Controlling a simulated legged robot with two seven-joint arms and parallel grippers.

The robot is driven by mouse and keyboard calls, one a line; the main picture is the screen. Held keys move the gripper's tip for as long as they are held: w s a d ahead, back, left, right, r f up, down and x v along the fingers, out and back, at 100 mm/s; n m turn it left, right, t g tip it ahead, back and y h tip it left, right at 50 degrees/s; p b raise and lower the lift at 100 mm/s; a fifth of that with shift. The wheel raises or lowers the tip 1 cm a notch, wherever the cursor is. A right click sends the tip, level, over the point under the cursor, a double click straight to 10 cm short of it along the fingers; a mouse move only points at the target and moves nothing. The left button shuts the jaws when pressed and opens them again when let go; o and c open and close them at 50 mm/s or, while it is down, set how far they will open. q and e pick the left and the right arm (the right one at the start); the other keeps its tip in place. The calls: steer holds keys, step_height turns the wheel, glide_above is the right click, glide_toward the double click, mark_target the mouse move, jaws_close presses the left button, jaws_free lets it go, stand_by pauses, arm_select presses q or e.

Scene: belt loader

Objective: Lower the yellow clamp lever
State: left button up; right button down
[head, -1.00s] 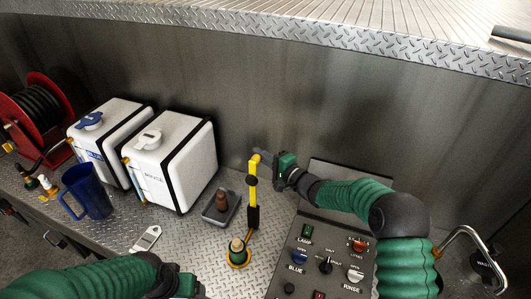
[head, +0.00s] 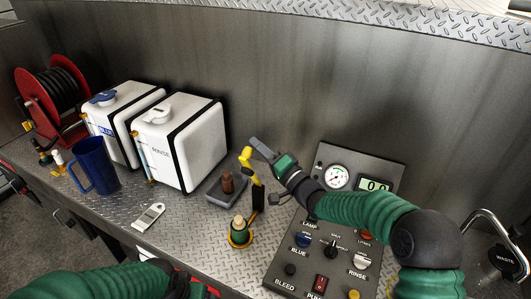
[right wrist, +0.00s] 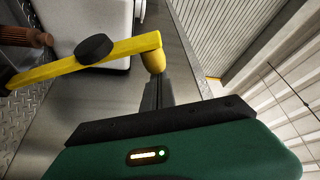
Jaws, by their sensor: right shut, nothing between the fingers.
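The yellow clamp lever (head: 256,176) stands raised beside the green-and-brass fitting (head: 240,230) on the metal deck, its upper part leaning to the left. A black knob sits on its shaft, and its yellow end shows large in the right wrist view (right wrist: 153,60). My right gripper (head: 254,144) is shut and empty, its fingertips right beside the lever's top end. In the right wrist view the closed fingers (right wrist: 157,90) lie close under the yellow end; I cannot tell whether they touch. My left arm enters at the bottom left, its fingers out of the frame.
A grey tray (head: 212,196) with a brown piece stands left of the lever, before the white rinse tank (head: 188,150). A control panel (head: 312,262) lies right, under my right arm. A blue jug (head: 95,168) and a white tag (head: 149,216) are further left.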

arm_select(q)
steer(key=s+b+x, duration=0.3)
steer(key=b+x, duration=0.9)
steer(key=x, duration=0.1)
steer(key=s+d+f+b+x, duration=0.1)
steer(key=s+b+x, duration=0.1)
steer(key=b+x, duration=1)
steer(key=shift+s+f+b, duration=0.3)
steer(key=shift+f+b, duration=0.2)
arm_select(e)
steer(key=s+a+f+n+g+y, duration=0.2)
steer(key=s+f+n+y, duration=0.1)
steer(key=s+f+n, duration=0.4)
steer(key=s+a+f+n+g+y, duration=0.2)
steer(key=s+f+n+y, duration=0.1)
steer(key=s+f+n, duration=0.3)
steer(key=s+n, duration=0.2)
steer(key=n, duration=0.2)
steer(key=shift+a+f+g+y, duration=0.4)
steer(key=shift+a, duration=0.1)
